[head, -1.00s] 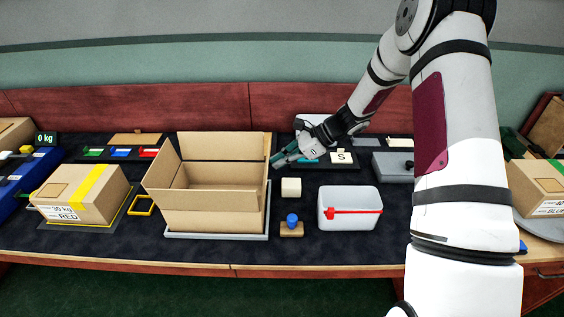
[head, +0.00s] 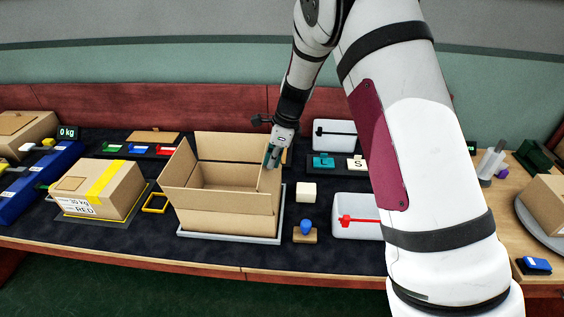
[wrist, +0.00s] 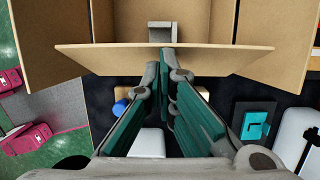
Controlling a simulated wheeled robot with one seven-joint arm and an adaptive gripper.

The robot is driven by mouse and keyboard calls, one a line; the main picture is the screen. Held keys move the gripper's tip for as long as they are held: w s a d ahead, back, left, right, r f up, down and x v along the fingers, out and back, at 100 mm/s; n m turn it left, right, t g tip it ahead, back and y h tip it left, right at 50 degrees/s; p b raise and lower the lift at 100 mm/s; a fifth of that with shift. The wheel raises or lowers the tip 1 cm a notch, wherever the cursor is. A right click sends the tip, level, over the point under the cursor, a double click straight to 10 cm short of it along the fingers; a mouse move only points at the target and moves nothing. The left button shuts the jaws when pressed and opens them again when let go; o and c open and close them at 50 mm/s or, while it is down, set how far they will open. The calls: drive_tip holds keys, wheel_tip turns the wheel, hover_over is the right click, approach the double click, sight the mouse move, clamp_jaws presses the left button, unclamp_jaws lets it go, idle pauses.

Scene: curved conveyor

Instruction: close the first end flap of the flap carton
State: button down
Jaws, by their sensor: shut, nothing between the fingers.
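The flap carton (head: 230,222) stands open on a grey tray (head: 190,235), with its flaps standing up around the opening. My gripper (head: 271,160) points down at the carton's right end, its fingers together and empty. In the wrist view the end flap (wrist: 100,58) spans the picture as a wide tan board, with the carton's inside (wrist: 115,25) beyond it. The fingertips (wrist: 162,58) overlap the flap's near edge in that view. I cannot tell whether they touch it.
A white cube (head: 306,192) and a blue-knobbed stamp (head: 306,228) stand right of the carton. A white bin with a red latch (head: 355,222) is further right. Lettered tiles (head: 323,161) lie behind. A taped box (head: 98,188) stands left.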

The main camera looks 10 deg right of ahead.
drive_tip(key=shift+w+a+f+g+h+b, duration=0.2)
drive_tip(key=shift+a+h, duration=0.2)
drive_tip(key=shift+a, duration=0.15)
drive_tip(key=shift+w+a+f+g+h+b, duration=0.1)
drive_tip(key=shift+w+a+h, duration=0.05)
drive_tip(key=shift+a+h, duration=0.3)
drive_tip(key=w+a+f+g+h+b, duration=0.2)
drive_tip(key=a+f+h+b, duration=0.4)
drive_tip(key=f+h+b, duration=0.1)
drive_tip(key=shift+a+b, duration=0.4)
drive_tip(key=shift+b, duration=0.35)
drive_tip(key=shift+f, duration=0.1)
